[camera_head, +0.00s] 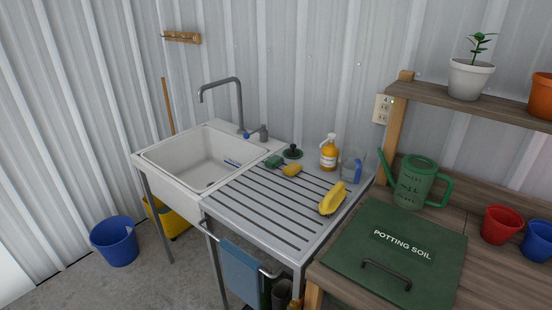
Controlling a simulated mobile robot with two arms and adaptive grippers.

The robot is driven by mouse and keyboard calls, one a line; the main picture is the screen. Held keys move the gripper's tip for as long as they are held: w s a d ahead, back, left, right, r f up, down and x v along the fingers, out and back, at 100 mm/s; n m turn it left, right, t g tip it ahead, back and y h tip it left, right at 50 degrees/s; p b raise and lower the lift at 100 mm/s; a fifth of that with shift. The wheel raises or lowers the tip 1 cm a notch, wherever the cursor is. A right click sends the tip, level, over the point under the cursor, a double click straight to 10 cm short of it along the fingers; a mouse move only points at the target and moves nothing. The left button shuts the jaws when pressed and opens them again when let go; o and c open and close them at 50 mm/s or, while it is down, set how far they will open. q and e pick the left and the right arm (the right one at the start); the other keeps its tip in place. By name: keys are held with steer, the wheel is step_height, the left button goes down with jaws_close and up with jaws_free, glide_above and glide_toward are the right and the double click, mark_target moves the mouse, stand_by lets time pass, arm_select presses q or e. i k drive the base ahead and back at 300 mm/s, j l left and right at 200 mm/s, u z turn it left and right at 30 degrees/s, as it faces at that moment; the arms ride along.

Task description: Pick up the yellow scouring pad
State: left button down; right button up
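A small yellow pad (292,170), which looks like the yellow scouring pad, lies on the ribbed metal drainboard (245,200) to the right of the sink. A small green pad (273,161) lies just left of it. A larger yellow thing (333,198), possibly folded gloves, lies nearer the drainboard's front right. Neither of my grippers is in this view.
Behind the pads stand a dark round-knobbed item (292,152), an orange bottle (328,153) and a clear container (352,168) with something blue. A white sink (180,158) with a tall faucet (238,105) is left. A wooden bench with a green watering can (415,182) is right.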

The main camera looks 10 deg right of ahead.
mark_target(292, 170)
steer(key=i+j+z, duration=0.2)
steer(key=i+j, duration=0.2)
steer(key=j, duration=0.2)
steer(key=i+j+z, duration=0.2)
steer(key=i+j, duration=0.15)
steer(key=j, duration=0.25)
steer(key=i+j+z, duration=0.15)
steer(key=j, duration=0.2)
steer(key=i+j+z, duration=0.1)
steer(key=j, duration=0.25)
steer(key=i, duration=0.05)
